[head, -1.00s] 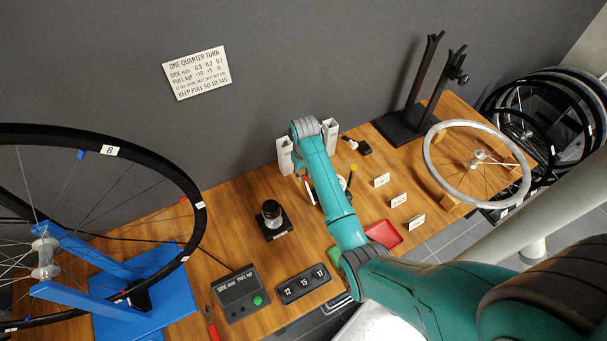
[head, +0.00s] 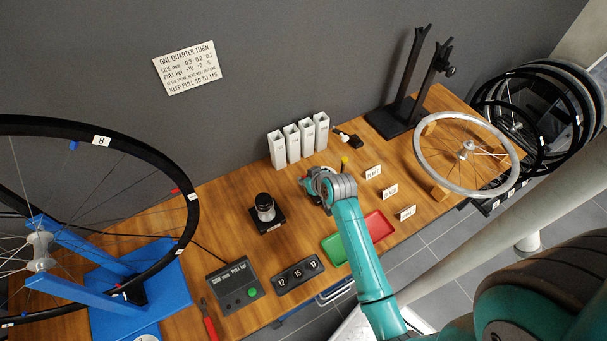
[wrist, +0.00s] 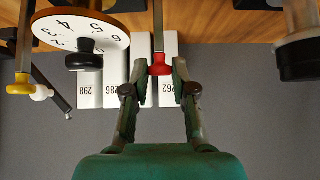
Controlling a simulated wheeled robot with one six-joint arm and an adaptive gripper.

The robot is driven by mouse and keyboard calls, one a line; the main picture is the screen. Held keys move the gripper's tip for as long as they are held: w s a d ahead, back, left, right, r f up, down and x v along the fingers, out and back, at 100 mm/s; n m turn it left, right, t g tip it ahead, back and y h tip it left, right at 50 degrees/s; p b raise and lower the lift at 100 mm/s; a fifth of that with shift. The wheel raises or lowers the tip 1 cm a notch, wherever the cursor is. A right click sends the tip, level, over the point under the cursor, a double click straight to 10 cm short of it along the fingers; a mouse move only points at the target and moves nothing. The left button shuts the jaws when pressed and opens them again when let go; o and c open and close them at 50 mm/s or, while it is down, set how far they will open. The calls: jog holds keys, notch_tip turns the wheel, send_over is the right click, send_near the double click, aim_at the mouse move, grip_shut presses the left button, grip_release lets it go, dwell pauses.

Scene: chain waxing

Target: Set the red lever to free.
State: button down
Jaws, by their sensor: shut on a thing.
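The red lever shows in the wrist view as a metal rod with a red knob (wrist: 160,66) on its end. My gripper (wrist: 160,72) has its two fingertips on either side of the red knob, shut on it. A round white dial (wrist: 105,32) with numbers and a black knob (wrist: 84,55) is to the left of the lever. A yellow knob (wrist: 20,86) on another rod is further left. In the head view my gripper (head: 318,187) is mostly covered by my own wrist, and the lever is hidden. No "free" mark is readable.
White tubes (head: 298,140) with numbers stand at the wall behind my gripper. A black stand with a dark jar (head: 265,207) is to the left. Red (head: 379,225) and green (head: 335,248) trays lie in front right. A silver wheel (head: 425,165) is further right.

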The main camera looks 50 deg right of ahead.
jog(key=shift+s+a+f, duration=0.1)
jog(key=shift+s+a, duration=0.1)
jog(key=shift+s, duration=0.35)
jog(key=shift+s+f, duration=0.15)
jog(key=c, duration=0.9)
grip_release()
jog(key=shift+c, duration=0.2)
jog(key=v, duration=1.2)
